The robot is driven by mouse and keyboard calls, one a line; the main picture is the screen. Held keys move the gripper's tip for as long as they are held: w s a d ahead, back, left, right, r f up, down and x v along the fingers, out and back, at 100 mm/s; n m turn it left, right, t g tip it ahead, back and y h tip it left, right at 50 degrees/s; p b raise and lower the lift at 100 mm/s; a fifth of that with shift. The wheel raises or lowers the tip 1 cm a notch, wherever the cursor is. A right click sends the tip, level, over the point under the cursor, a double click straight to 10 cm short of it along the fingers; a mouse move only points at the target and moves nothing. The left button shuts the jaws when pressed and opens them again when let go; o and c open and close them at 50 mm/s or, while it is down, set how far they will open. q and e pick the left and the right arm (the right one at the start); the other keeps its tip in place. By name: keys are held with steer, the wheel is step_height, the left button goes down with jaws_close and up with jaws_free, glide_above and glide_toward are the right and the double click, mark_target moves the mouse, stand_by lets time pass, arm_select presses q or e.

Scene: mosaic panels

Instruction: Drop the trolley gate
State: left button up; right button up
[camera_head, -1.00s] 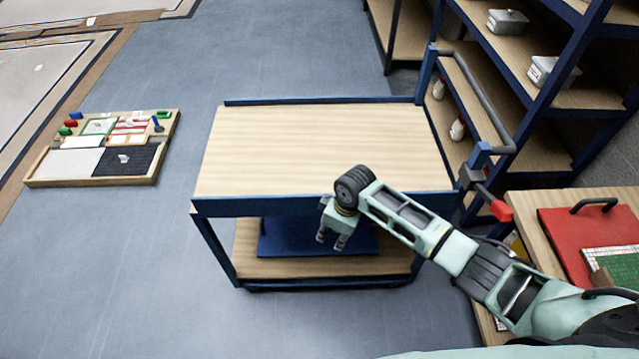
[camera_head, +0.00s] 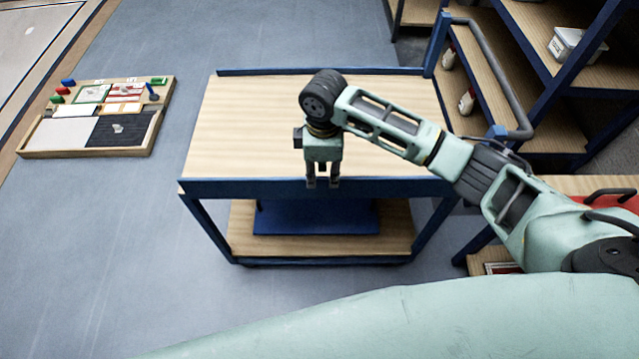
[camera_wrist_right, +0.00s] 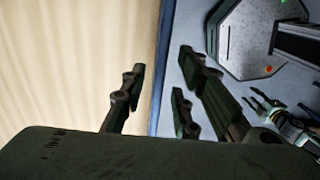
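The trolley (camera_head: 390,90) has a light wood top and a blue frame. Its gate is the blue board (camera_head: 240,188) along the near edge of the top, and it looks upright. My right gripper (camera_head: 322,183) points down at the middle of the gate. In the right wrist view the gripper (camera_wrist_right: 160,88) is open, with one finger over the wood top and the others over the floor side. The gate's thin blue edge (camera_wrist_right: 160,62) runs between them. I cannot tell whether the fingers touch it.
The trolley's handle (camera_head: 492,70) rises at its right end, beside shelving (camera_head: 545,110). A blue object (camera_head: 315,218) lies on the trolley's lower shelf (camera_head: 240,235). A wooden tray of mosaic parts (camera_head: 90,152) lies at left. Open floor (camera_head: 110,240) lies left of the trolley.

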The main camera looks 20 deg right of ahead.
mark_target(322, 188)
steer(key=shift+d+f, duration=0.1)
steer(key=shift+f, duration=0.2)
step_height(322, 188, down, 6)
steer(key=shift+s+r+p, duration=0.1)
steer(key=shift+p, duration=0.25)
steer(key=shift+f, duration=0.6)
jaws_close()
arm_select(q)
steer(key=shift+s+r, duration=0.25)
steer(key=shift+s, duration=0.3)
steer(key=shift+s, duration=0.1)
